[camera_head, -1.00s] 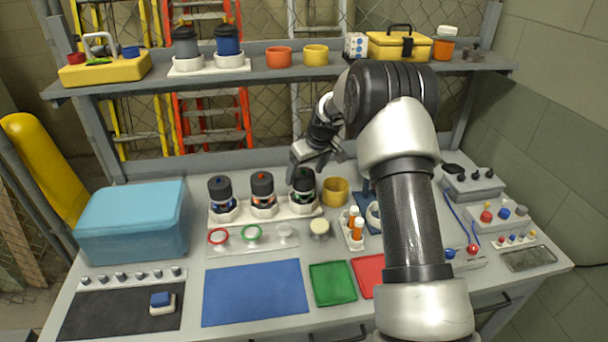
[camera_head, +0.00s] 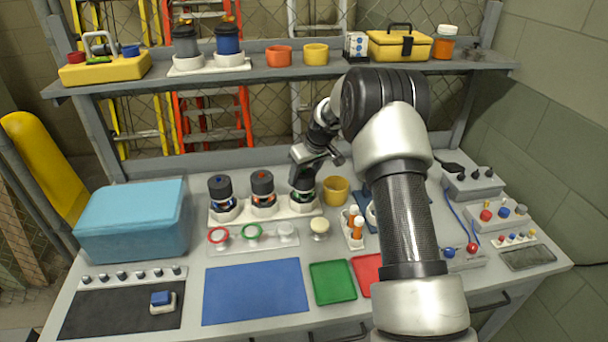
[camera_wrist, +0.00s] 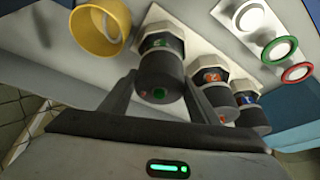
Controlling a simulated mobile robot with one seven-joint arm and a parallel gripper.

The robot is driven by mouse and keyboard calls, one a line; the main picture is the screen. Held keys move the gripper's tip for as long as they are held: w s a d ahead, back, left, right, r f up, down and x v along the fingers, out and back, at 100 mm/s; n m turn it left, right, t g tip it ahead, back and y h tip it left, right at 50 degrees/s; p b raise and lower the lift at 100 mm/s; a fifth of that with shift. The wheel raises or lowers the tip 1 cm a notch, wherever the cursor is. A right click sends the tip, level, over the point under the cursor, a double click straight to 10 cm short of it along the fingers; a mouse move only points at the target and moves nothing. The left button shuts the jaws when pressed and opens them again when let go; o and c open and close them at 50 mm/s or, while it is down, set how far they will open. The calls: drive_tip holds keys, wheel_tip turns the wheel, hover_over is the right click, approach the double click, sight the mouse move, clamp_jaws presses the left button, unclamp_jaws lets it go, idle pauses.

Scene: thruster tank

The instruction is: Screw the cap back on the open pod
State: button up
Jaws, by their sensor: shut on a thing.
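Three pods with dark caps stand in a white rack (camera_head: 235,216): a blue-marked pod (camera_head: 222,192), an orange-marked pod (camera_head: 262,190) and a green-marked pod (camera_head: 303,197). The wrist view shows the green-marked pod's label band (camera_wrist: 155,44), with its black cap (camera_wrist: 160,82) above the band. My gripper (camera_head: 304,178) points down over this pod; in the wrist view its two fingers (camera_wrist: 161,80) lie on either side of the cap, shut on it. The head view hides most of this cap behind the gripper. Whether the cap is fully seated I cannot tell.
A yellow cup (camera_head: 336,190) stands close to the right of the green-marked pod. A tray of ring lids (camera_head: 268,241) lies in front of the rack. The blue mat (camera_head: 254,292) is bare.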

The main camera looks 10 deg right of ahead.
drive_tip(key=m+h, duration=0.1)
drive_tip(key=m, duration=0.2)
drive_tip(key=shift+a+m, duration=0.15)
drive_tip(key=shift+m, duration=0.25)
drive_tip(key=shift+h, duration=0.3)
drive_tip(key=m+h+p, duration=0.1)
drive_tip(key=m, duration=0.2)
drive_tip(key=shift+d+m+h, duration=0.25)
drive_tip(key=shift+m+h, duration=0.05)
drive_tip(key=shift+m, duration=0.5)
drive_tip(key=o, duration=1.1)
drive_tip(key=shift+c, duration=0.2)
